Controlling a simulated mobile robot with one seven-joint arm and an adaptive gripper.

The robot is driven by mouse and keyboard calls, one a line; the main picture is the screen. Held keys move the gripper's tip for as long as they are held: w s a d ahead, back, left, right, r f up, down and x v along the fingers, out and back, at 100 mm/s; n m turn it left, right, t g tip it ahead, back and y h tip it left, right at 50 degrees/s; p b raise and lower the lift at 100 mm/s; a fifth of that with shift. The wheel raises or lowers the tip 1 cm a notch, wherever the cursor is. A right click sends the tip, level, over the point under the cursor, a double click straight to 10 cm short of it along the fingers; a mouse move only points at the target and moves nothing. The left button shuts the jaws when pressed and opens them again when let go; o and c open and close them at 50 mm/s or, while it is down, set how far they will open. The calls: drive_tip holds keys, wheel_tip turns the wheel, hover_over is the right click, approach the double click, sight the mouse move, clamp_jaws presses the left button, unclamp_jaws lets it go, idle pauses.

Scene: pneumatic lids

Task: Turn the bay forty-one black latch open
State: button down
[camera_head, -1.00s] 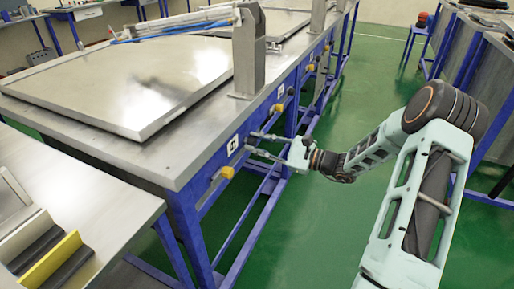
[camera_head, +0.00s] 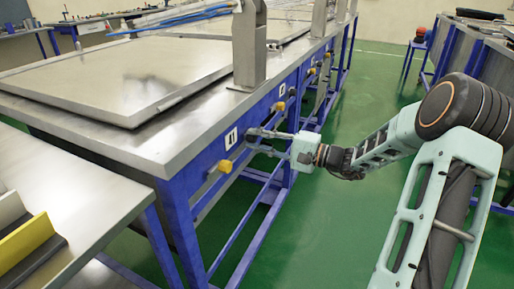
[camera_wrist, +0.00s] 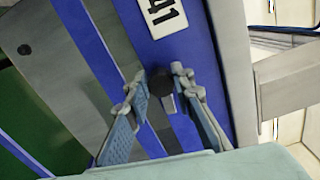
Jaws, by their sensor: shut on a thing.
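The black latch (camera_wrist: 158,82) shows in the wrist view as a round dark knob on a blue panel, just below the white label reading 41 (camera_wrist: 163,13). A small light grey piece sticks out under it. My gripper (camera_wrist: 157,84) has one finger on each side of the knob and is shut on it. In the head view my gripper (camera_head: 249,140) reaches the blue bench front from the right, beside the white label (camera_head: 231,138).
A yellow knob (camera_head: 222,167) sits on the bench front below and left of the label. A large metal lid (camera_head: 120,80) lies closed on the bench top. Another yellow knob (camera_head: 279,106) is farther along.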

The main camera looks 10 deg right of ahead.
drive_tip(key=shift+f+n+b, duration=0.15)
drive_tip(key=shift+n+b, duration=0.4)
drive_tip(key=shift+n, duration=0.05)
drive_tip(key=c, duration=1.7)
unclamp_jaws()
drive_tip(key=v, duration=1.2)
